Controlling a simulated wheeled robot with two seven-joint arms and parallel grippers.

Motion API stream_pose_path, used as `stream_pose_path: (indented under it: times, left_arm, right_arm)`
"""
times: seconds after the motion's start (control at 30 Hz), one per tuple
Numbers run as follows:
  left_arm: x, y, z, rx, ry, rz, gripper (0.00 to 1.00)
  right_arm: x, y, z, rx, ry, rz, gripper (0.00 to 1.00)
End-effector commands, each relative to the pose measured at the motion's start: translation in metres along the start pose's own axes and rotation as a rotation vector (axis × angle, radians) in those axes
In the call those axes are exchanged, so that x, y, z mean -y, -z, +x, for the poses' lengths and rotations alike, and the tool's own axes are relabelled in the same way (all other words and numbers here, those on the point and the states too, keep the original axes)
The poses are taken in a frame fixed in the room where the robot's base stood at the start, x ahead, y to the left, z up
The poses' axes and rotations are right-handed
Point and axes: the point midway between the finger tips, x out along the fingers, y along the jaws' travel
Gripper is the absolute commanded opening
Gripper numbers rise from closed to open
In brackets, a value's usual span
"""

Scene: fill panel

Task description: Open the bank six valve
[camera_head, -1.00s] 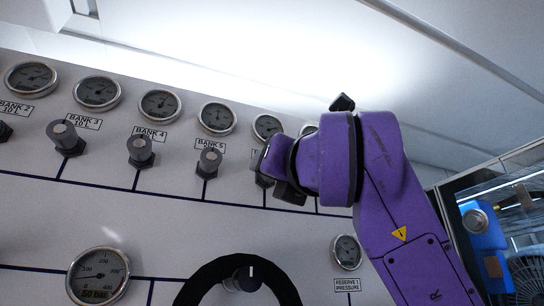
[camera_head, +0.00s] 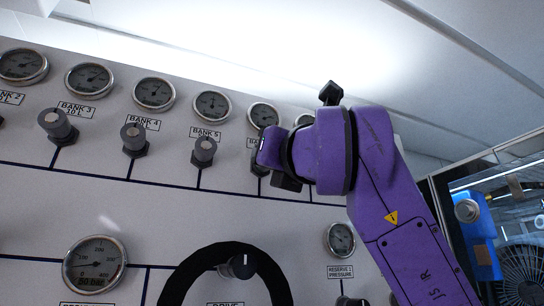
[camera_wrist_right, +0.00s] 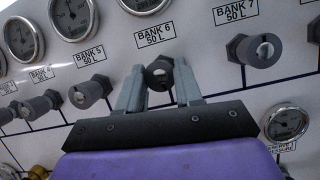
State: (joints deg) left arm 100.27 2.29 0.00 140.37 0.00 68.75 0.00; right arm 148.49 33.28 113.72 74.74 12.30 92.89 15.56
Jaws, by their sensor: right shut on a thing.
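The bank six valve (camera_wrist_right: 159,74) is a dark knob below the "BANK 6 50 L" label (camera_wrist_right: 155,34) in the right wrist view. My right gripper (camera_wrist_right: 158,78) has its two grey fingers on either side of this knob and is shut on it. In the head view my purple right gripper (camera_head: 270,160) covers most of the bank six valve and its label. The bank six gauge (camera_head: 264,114) shows just above the gripper. My left gripper is not in view.
The bank 5 valve (camera_head: 204,151) and bank 4 valve (camera_head: 134,139) stick out to the left. The bank 7 valve (camera_wrist_right: 261,50) is close on the right. A black handwheel (camera_head: 178,283) and a pressure gauge (camera_head: 95,263) sit lower on the panel.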

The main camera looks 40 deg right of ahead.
Motion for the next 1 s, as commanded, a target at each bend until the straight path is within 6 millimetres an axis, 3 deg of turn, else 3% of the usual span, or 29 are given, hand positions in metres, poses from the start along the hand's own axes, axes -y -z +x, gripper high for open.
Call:
stream_pose_path:
  times: [0.1, 0.13, 0.2, 0.57, 0.8, 1.0]
  left_arm:
    - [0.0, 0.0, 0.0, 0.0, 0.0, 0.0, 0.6]
    - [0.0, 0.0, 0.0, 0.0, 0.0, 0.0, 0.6]
    - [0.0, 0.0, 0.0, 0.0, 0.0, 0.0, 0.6]
    - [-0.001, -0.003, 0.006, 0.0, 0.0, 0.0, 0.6]
    - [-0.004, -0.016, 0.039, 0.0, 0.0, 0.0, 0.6]
    - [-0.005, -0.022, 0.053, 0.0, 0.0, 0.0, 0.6]
  right_arm:
    - [0.0, 0.002, 0.001, -0.004, 0.001, 0.001, 0.04]
    - [0.0, 0.002, 0.001, -0.004, 0.001, 0.001, 0.38]
    - [0.0, 0.002, 0.001, -0.004, 0.001, 0.001, 0.6]
    - [0.0, 0.003, -0.008, 0.0, 0.0, 0.002, 0.6]
    - [0.001, 0.007, -0.063, 0.001, 0.0, 0.002, 0.6]
    - [0.0, 0.005, -0.097, -0.003, 0.001, 0.002, 0.6]
